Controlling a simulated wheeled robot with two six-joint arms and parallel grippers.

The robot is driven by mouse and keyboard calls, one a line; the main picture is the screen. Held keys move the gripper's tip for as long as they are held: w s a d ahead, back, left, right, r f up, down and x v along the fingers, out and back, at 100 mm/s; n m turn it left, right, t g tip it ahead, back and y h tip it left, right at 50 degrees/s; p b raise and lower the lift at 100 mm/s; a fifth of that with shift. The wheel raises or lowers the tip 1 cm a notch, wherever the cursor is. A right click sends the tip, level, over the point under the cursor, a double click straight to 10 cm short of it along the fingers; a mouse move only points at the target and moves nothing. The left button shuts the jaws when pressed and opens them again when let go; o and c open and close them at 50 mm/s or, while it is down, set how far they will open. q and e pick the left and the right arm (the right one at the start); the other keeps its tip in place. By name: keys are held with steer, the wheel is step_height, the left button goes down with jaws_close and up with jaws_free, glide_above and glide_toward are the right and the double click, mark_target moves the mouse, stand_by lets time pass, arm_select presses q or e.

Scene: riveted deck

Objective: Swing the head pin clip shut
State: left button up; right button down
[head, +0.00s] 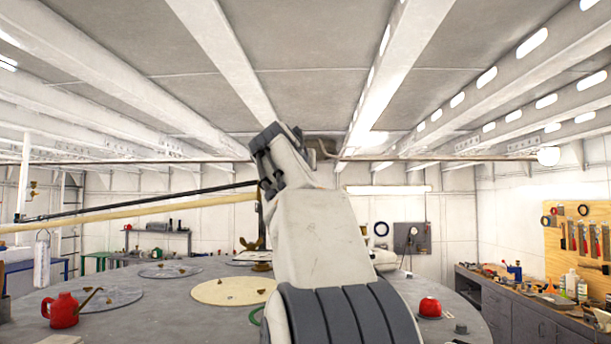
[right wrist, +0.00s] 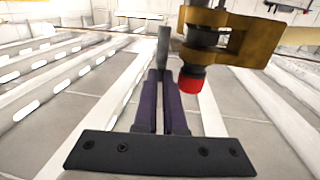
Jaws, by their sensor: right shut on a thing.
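In the right wrist view, my right gripper (right wrist: 164,76) has its two dark purple fingers close together. They are shut on a narrow grey-green tab (right wrist: 163,47), whose upper part stands out past the fingertips. Just right of the fingertips is a brass-coloured fork fitting (right wrist: 245,42) with a dark pin (right wrist: 204,38) through it. The pin has a red lower end (right wrist: 192,82). The tab may be the head pin clip; its pivot and how far it stands open cannot be made out. In the head view my own right arm hides the fingers and fitting. My left gripper is not in view.
A cream pole (head: 130,212) and a thin black rod (head: 130,203) come in from the left and end at my arm. Below is a grey round table (head: 150,315) with a red can (head: 62,309) and flat discs. A workbench (head: 530,310) stands at the right.

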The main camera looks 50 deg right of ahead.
steer(key=shift+w+a+r+m+g+h+p, duration=0.15)
steer(key=shift+m+g+h, duration=0.25)
steer(key=shift+m+g, duration=0.45)
steer(key=shift+w+f+m+g+h+p, duration=0.15)
steer(key=shift+m+g+h, duration=0.35)
steer(key=shift+g, duration=0.65)
steer(key=shift+w+a+r+m+g+h+p, duration=0.1)
steer(key=shift+w+m+g+h+p, duration=0.15)
steer(key=shift+m+g, duration=0.65)
steer(key=shift+s+g, duration=0.15)
steer(key=shift+g, duration=0.25)
steer(key=c, duration=1.3)
jaws_free()
